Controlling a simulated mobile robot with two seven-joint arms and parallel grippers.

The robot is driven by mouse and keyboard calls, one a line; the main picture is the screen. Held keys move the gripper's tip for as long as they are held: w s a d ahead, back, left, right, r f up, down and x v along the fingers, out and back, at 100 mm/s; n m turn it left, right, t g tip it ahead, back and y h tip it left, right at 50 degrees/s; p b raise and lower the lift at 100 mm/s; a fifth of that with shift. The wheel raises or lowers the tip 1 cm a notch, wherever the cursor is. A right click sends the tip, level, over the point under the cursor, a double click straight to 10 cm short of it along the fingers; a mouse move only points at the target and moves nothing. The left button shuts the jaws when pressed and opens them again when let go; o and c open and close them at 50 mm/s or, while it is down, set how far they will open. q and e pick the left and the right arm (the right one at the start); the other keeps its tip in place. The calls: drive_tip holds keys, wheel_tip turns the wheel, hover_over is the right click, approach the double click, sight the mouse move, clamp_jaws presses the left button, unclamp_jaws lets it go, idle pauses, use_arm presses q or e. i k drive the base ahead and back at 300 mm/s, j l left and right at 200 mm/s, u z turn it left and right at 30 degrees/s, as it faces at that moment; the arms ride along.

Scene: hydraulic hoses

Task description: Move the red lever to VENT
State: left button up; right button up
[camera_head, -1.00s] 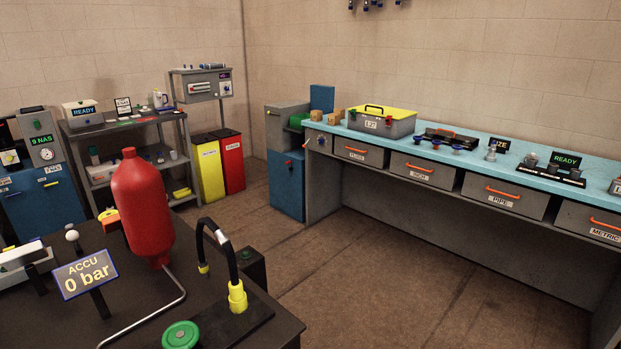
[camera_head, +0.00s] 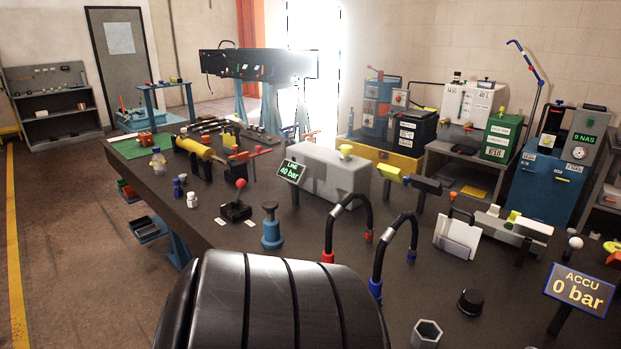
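A lever with a red ball knob (camera_head: 240,184) stands upright on a small black base (camera_head: 235,210) on the dark bench, left of centre in the head view. Small white labels lie on the bench beside the base; their lettering is too small to read. A flat red lever (camera_head: 249,154) also shows farther back, near a yellow cylinder (camera_head: 194,147). I cannot tell which of the two the task names. Neither gripper is in view. A large dark ribbed shape fills the bottom centre and hides the near part of the bench.
A LINE display reads 40 bar (camera_head: 292,171) and an ACCU display reads 0 bar (camera_head: 580,290). A blue fitting (camera_head: 271,228) stands near the knob. Curved black hoses (camera_head: 346,205) rise to its right. Small bottles (camera_head: 192,200) stand left. Open floor (camera_head: 75,240) lies left of the bench.

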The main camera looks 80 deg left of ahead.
sight(241, 184)
drive_tip(key=u, duration=3.05)
